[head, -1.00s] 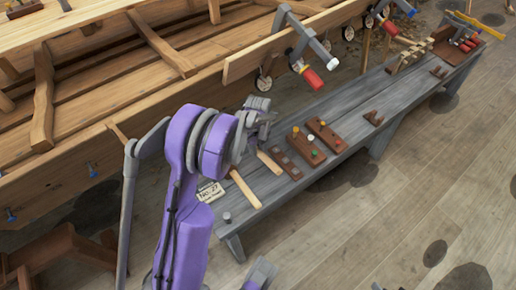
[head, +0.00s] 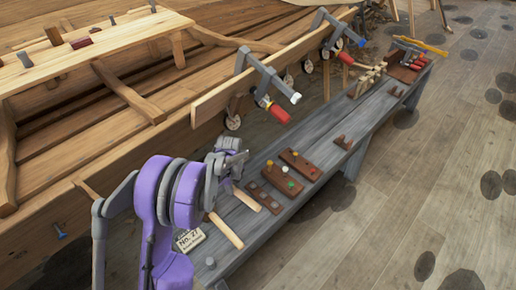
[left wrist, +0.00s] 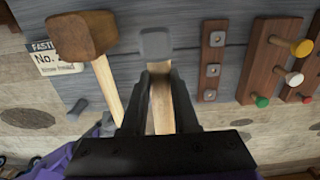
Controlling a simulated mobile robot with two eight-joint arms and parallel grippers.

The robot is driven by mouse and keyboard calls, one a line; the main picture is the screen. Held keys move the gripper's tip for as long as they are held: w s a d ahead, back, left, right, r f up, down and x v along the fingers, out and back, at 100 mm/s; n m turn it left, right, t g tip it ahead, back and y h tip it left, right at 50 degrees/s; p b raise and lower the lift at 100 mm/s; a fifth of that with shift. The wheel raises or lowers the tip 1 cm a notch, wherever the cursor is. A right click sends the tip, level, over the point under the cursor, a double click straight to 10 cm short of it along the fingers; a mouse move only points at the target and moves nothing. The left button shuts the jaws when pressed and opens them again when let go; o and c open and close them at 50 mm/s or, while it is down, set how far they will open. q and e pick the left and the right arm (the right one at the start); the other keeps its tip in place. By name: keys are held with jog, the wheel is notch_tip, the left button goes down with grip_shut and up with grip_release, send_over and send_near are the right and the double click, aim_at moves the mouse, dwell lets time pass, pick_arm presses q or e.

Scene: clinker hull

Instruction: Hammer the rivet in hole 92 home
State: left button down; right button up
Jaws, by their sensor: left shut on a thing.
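My left gripper (head: 236,162) is low over the near end of the grey bench. In the left wrist view the same gripper (left wrist: 161,85) is shut on the wooden handle of a hammer with a grey head (left wrist: 156,44). The handle (head: 246,199) shows in the head view, its head hidden by my gripper. A blue rivet (head: 60,232) sticks out of the hull planking at the left. No hole number is readable, so I cannot tell which hole is 92. My right gripper is out of view.
A wooden mallet (left wrist: 84,36) lies left of the hammer, close to a label card (head: 189,240). Brown racks with coloured pegs (head: 286,178) stand further along the bench (head: 318,135). Clamps with red handles (head: 277,112) hang on the hull plank. Open floor lies right.

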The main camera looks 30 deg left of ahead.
pick_arm(q)
notch_tip(320, 180, up, 8)
jog(key=p, duration=0.4)
jog(key=w+d+r+n+b, duration=0.2)
jog(key=d+r+n, duration=0.2)
jog(key=d+n, duration=0.65)
jog(key=w+d+r+n+b, duration=0.2)
jog(key=d+r+n, duration=0.1)
jog(key=d+n, duration=0.7)
jog(key=shift+n, duration=0.35)
jog(key=r+p, duration=0.1)
jog(key=p, duration=0.3)
jog(key=s+a+r+p, duration=0.1)
jog(key=p, duration=0.4)
jog(key=r+p, duration=0.2)
jog(key=p, duration=0.3)
jog(key=shift+s+a, duration=0.25)
jog(key=shift+s, duration=0.15)
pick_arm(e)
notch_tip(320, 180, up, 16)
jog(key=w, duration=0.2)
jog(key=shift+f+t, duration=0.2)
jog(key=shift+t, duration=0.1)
pick_arm(q)
jog(key=shift+s, duration=0.1)
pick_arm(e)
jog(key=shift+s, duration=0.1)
